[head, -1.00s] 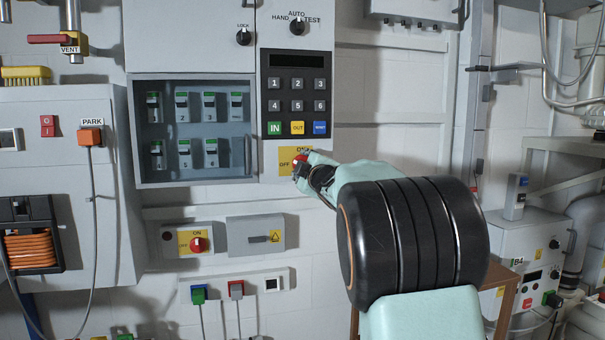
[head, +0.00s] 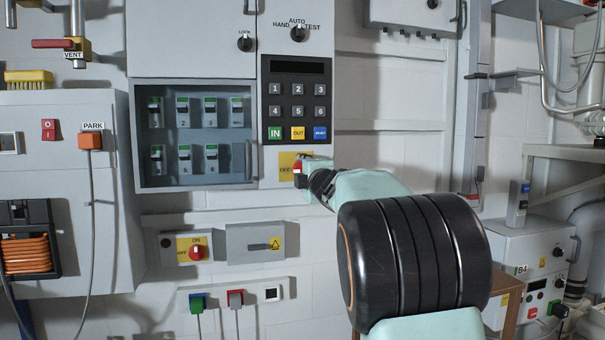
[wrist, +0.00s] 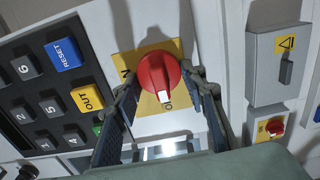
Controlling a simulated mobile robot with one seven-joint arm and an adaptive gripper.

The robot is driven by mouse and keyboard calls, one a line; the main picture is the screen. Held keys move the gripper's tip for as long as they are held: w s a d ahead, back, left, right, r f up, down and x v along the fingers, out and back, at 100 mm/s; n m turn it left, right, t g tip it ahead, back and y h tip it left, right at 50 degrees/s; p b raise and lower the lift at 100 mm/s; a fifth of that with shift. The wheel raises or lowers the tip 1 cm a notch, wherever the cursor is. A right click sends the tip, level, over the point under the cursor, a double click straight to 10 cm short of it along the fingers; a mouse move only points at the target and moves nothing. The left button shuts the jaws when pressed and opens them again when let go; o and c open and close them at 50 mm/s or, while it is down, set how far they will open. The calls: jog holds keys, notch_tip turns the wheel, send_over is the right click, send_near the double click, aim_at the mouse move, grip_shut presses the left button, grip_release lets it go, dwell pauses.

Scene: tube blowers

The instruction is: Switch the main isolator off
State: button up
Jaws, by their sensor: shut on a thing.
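The main isolator is a round red knob (wrist: 160,82) on a yellow plate (wrist: 130,62), below the keypad. In the head view its plate (head: 286,159) shows "OFF" at the left, and my gripper (head: 307,172) covers part of it and of the knob. In the wrist view my gripper (wrist: 163,92) has one finger on each side of the knob and is shut on it. The white mark on the knob points down in the wrist view, towards a partly hidden label starting with "O". An "N" shows on the plate's left there.
The keypad (head: 296,104) is just above the plate. A breaker box (head: 193,190) is to the left. A smaller red switch (head: 197,252) on yellow and a grey box (head: 255,243) are below.

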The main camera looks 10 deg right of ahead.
jog(key=o, duration=1.1)
jog(key=shift+o, duration=0.2)
jog(key=s, duration=1.2)
